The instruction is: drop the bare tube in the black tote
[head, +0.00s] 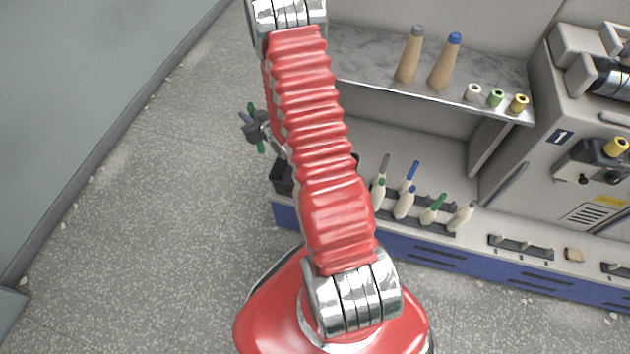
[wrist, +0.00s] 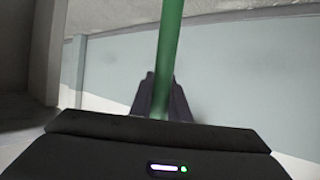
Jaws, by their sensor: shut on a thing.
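My gripper (head: 257,131) is at the left of my red arm, above the floor side of the bench. It is shut on a slim green tube (wrist: 170,50), which shows no yarn on the visible part. In the head view the tube's green ends (head: 261,147) stick out above and below the dark jaws. In the wrist view the jaws (wrist: 161,100) grip its lower visible part. The black tote (head: 281,180) stands at the bench's left end, mostly hidden behind my arm. The gripper appears beside and above it; its inside cannot be seen.
Several cream bobbins with coloured tips stand in a dark rack (head: 417,217) right of my arm. Two tan cones and three small spools stand on the upper shelf (head: 370,66). A grey machine (head: 540,165) stands at the right. The floor (head: 150,220) at left is clear.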

